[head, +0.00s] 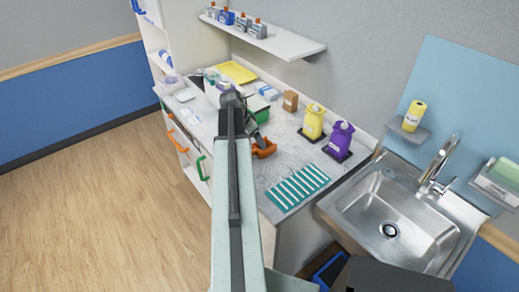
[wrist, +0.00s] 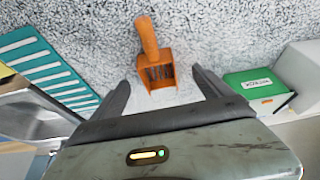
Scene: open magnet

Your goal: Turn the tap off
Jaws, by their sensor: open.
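The tap (head: 438,165) is a curved metal spout at the back of a steel sink (head: 350,212) on the right of the head view. Its lever sits by the base, and I cannot tell whether water runs. My gripper (wrist: 157,88) is open and empty over the counter, well left of the sink. An orange scoop (wrist: 155,62) lies on the counter just beyond the fingertips, apart from them. The scoop also shows beside my arm in the head view (head: 265,150).
A teal striped mat (head: 297,187) lies between my gripper and the sink. Yellow (head: 314,122) and purple (head: 339,140) bottles stand behind it. A green box (wrist: 256,88) is right of the gripper in the wrist view. A shelf (head: 270,40) hangs above. Open floor (head: 100,190) lies left.

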